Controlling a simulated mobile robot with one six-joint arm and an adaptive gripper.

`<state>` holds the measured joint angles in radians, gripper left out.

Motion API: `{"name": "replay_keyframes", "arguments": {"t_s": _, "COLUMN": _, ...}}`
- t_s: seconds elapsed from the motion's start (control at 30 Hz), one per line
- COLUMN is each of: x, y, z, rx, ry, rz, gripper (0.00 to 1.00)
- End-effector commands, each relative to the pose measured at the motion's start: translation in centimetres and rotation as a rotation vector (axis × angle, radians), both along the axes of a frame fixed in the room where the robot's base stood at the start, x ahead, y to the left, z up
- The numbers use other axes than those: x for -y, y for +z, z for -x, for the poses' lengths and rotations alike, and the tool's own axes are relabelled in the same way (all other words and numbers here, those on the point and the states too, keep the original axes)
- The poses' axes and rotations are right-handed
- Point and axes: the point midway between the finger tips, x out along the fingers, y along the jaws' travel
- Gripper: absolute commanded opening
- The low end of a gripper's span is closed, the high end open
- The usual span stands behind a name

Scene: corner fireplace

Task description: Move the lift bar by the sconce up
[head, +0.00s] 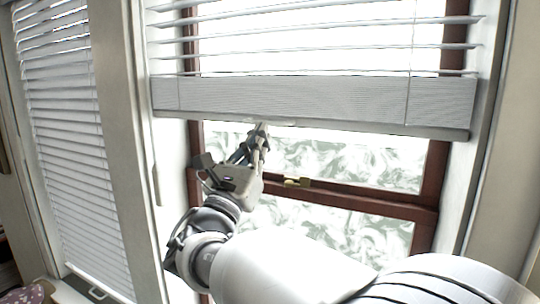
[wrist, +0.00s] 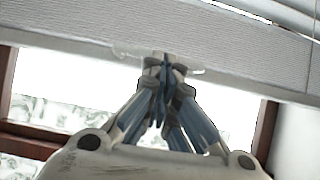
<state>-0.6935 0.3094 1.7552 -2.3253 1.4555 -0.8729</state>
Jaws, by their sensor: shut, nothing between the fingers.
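The blind's lift bar (head: 315,102) is a wide pale-grey rail across the upper window, with its slats gathered above it. It also fills the top of the wrist view (wrist: 230,45), where a small clear lip (wrist: 127,54) shows on its lower edge. My gripper (head: 262,127) points up at this lower edge, left of the bar's middle. In the wrist view my gripper (wrist: 164,62) is shut with its fingertips together at the clear lip, holding nothing. Whether the tips touch the lip I cannot tell. No sconce is in view.
A brown window frame (head: 340,199) with a brass latch (head: 297,182) lies behind and below my gripper. A second blind (head: 75,150) hangs lowered at the left, beyond a pale post (head: 122,130). The wall recess (head: 485,150) bounds the right side.

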Motion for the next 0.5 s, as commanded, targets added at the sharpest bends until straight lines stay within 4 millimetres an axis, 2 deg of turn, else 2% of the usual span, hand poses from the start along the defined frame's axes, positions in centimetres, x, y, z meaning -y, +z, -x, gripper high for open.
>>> {"name": "replay_keyframes", "arguments": {"t_s": 0.03, "x": 0.1, "y": 1.7, "z": 0.0, "rx": 0.003, "ry": -0.001, "rz": -0.002, "gripper": 0.0}}
{"name": "replay_keyframes", "arguments": {"t_s": 0.2, "x": 0.1, "y": 4.1, "z": 0.0, "rx": 0.002, "ry": -0.001, "rz": -0.002, "gripper": 0.0}}
{"name": "replay_keyframes", "arguments": {"t_s": 0.5, "x": 0.0, "y": 5.2, "z": 0.0, "rx": -0.001, "ry": 0.0, "rz": 0.001, "gripper": 0.0}}
